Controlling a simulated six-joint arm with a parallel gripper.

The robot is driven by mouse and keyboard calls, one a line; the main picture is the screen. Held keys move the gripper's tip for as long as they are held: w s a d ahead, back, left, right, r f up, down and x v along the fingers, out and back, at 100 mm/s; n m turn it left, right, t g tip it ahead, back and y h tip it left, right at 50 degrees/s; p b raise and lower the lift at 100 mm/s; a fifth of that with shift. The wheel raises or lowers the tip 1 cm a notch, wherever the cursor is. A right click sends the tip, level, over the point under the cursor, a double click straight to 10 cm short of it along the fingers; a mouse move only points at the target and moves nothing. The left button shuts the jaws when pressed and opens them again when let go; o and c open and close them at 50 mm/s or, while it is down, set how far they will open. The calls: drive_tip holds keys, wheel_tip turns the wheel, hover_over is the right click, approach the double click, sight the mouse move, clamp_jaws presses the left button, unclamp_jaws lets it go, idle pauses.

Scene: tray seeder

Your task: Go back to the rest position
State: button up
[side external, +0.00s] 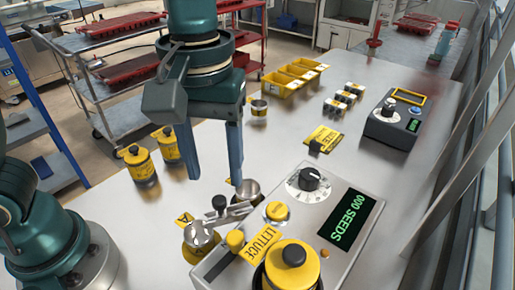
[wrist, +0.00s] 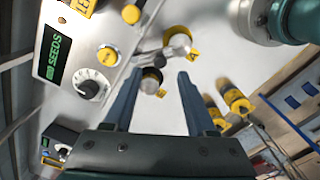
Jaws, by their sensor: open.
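My gripper (side external: 214,165) is open and empty, with its two blue fingers pointing down above the metal table (side external: 160,215). In the side view it hangs behind the seeder and the small metal cups. In the wrist view the gripper (wrist: 158,83) shows two spread fingers with nothing held between them. A dark-topped cup (wrist: 152,78) shows between the fingertips there, and I cannot tell its depth below them. The seeder (side external: 325,215) has a black dial (side external: 311,178) and a display reading "000 SEEDS" (side external: 354,219).
A yellow-lidded jar labelled lettuce (side external: 292,268) stands at the front. Two yellow jars (side external: 141,166) stand left of my gripper. Yellow bins (side external: 290,80), small vials (side external: 340,100), a yellow packet (side external: 324,138) and a grey device (side external: 393,122) sit further back. Bare table lies between.

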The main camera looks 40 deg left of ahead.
drive_tip(key=shift+w+a+r, duration=0.1)
drive_tip(key=shift+a+r, duration=0.05)
drive_tip(key=shift+r, duration=0.05)
drive_tip(key=s+a+m+t, duration=0.2)
drive_tip(key=a+m, duration=0.1)
drive_tip(key=a, duration=0.2)
drive_tip(key=s+a+f+m+t, duration=0.1)
drive_tip(key=s+a+m+t, duration=0.1)
drive_tip(key=a, duration=0.4)
drive_tip(key=shift+s+a+f+m+t, duration=0.35)
drive_tip(key=shift+s+t, duration=0.2)
drive_tip(key=shift+t, duration=0.25)
